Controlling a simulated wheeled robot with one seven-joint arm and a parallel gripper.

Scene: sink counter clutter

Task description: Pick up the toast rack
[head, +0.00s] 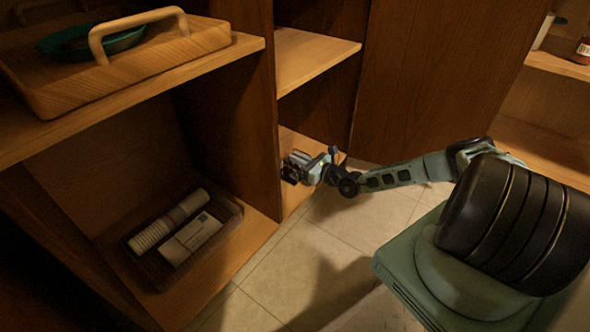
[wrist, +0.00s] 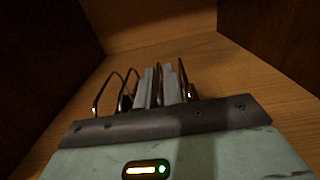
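The toast rack (wrist: 102,92) shows in the wrist view as several thin, dark wire loops standing on a wooden shelf board. My gripper (wrist: 158,82) reaches in among the loops. Its two grey fingers are close together, with a narrow wire divider between them, and look shut on it. The fingers and the gripper body hide the rack's base and near side. In the head view my gripper (head: 298,166) is at the low middle compartment, and the rack is too dark and small there to make out clearly.
Dark upright panels (wrist: 45,60) close in both sides of the compartment. A shelf (head: 310,55) is above it. At left, a basket (head: 160,283) holds a ribbed roll and a white box. A wooden tray (head: 150,75) with a teal dish stands above. Tiled floor (head: 300,245) is clear.

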